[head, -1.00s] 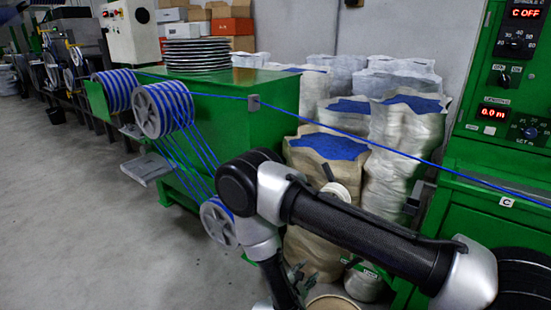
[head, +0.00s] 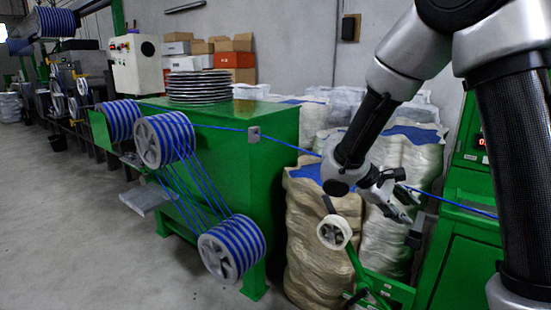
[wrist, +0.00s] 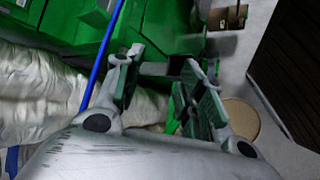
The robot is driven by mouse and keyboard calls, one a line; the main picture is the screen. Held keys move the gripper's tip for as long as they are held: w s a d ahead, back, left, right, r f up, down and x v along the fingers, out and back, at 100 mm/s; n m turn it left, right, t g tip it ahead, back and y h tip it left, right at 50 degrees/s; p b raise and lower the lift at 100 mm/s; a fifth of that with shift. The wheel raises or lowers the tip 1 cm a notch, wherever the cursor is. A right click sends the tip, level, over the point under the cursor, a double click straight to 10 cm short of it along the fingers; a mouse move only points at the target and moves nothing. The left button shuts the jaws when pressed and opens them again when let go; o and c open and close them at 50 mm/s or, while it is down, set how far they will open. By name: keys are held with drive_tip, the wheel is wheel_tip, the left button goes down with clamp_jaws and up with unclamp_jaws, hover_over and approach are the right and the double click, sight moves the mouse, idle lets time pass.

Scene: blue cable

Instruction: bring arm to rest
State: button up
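My arm reaches in from the upper right in the head view and bends down to my gripper (head: 398,204), in front of the sacks. In the wrist view my gripper (wrist: 162,66) is open, its two fingers apart with nothing held between them. The blue cable (head: 300,148) runs from the upper wheels past the green cabinet, goes out of sight behind my wrist, and shows again (head: 465,207) towards the right machine. In the wrist view the cable (wrist: 103,55) passes beside the left finger, outside the gap. I cannot tell whether they touch.
Sacks (head: 305,225) with blue contents stand behind and below my gripper. A small white reel (head: 334,232) on a green stand is just below it. The green cabinet (head: 225,115) and cable wheels (head: 232,249) are left. Open floor (head: 90,240) lies front left.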

drive_tip(key=s+d+r+m+t+y, duration=0.1)
drive_tip(key=s+r+y, duration=0.4)
drive_tip(key=s, duration=0.5)
drive_tip(key=s+d+r+m+t+y, duration=0.2)
drive_tip(key=s+r+m+y, duration=0.3)
drive_tip(key=s, duration=0.5)
drive_tip(key=shift+s+r+m+t, duration=0.15)
drive_tip(key=shift+r+m+t, duration=0.35)
drive_tip(key=shift+r+m, duration=0.3)
drive_tip(key=shift+d, duration=0.1)
drive_tip(key=shift+c, duration=0.4)
